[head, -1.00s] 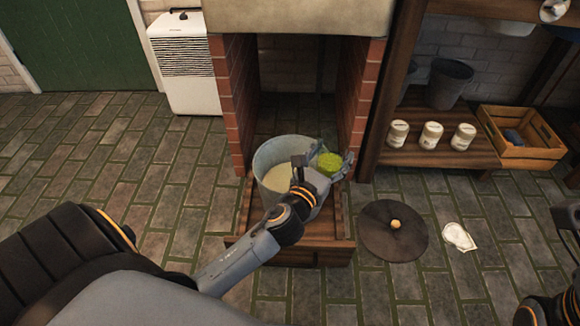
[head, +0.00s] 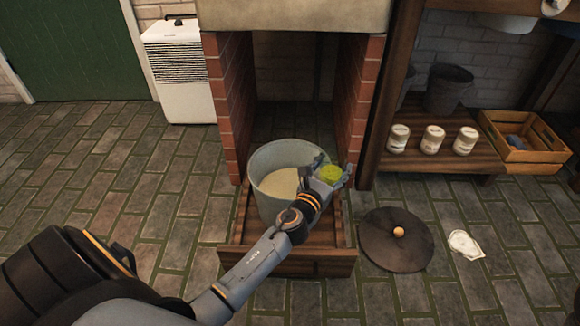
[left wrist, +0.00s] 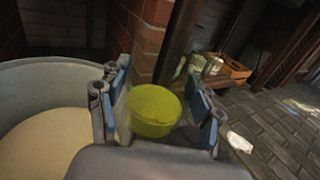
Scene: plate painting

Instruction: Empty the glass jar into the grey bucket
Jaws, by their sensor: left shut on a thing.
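The grey bucket (head: 262,192) stands in a wooden tray in front of the brick hearth, with pale cream contents inside. It also shows at the left of the left wrist view (left wrist: 60,78). My left gripper (head: 333,173) is shut on the glass jar (head: 331,178), at the bucket's right rim. The jar's yellow-green contents (left wrist: 153,110) show between the two fingers in the left wrist view. The clear glass itself is hard to make out, and I cannot tell how far the jar is tilted. My right gripper is not in view.
The wooden tray (head: 285,268) sits between brick pillars. A dark round lid (head: 385,250) and a white item (head: 465,244) lie on the floor to the right. A shelf holds white jars (head: 432,139), a dark bucket (head: 446,90) and a wooden crate (head: 524,156).

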